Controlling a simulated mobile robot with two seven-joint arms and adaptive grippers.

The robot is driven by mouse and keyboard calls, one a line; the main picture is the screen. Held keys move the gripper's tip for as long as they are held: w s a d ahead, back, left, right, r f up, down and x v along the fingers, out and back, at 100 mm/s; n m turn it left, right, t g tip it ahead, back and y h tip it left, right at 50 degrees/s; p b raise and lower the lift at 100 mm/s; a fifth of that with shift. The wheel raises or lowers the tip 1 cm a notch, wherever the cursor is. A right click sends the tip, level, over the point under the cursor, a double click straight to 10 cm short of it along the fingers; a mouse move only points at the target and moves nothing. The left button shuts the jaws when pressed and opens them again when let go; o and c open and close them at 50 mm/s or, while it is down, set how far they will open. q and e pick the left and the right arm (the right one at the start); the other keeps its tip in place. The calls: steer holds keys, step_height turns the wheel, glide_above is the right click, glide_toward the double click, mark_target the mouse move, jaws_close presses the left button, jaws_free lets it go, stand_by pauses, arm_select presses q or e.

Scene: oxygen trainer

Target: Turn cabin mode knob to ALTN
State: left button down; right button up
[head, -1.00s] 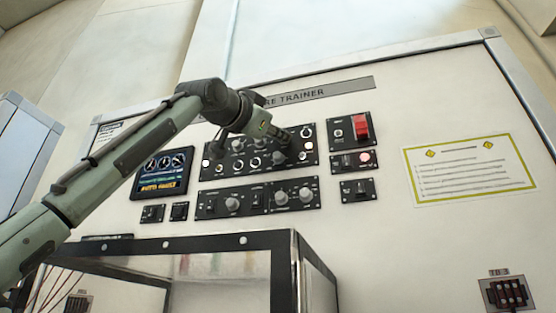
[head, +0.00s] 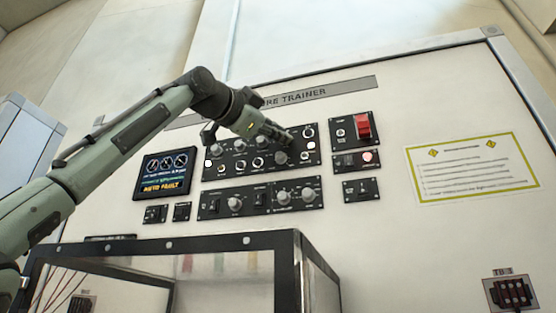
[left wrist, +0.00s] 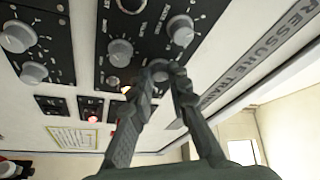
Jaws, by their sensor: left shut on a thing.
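My left gripper (head: 290,138) reaches from the upper left to the upper black control panel (head: 230,170) under the "TRAINER" title plate. In the left wrist view its two fingers (left wrist: 163,78) close together around a grey round knob (left wrist: 158,67), which they partly hide. In the head view a larger dark round knob (head: 281,157) shows just below the fingertips. I cannot tell there whether it is the one held. The panel labels are too small to read, so the cabin mode and ALTN marks cannot be made out. My right gripper is not in view.
A lower black panel (head: 250,198) with more knobs sits below. A display (head: 166,173) reading a fault is at the left. A red guarded switch (head: 362,126) and a lit red lamp (head: 367,156) are at the right. A dark-framed clear box (head: 282,243) stands below in front.

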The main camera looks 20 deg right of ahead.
arm_select(q)
steer(key=c, duration=1.4)
jaws_free()
steer(key=shift+c, duration=0.2)
steer(key=v, duration=1.2)
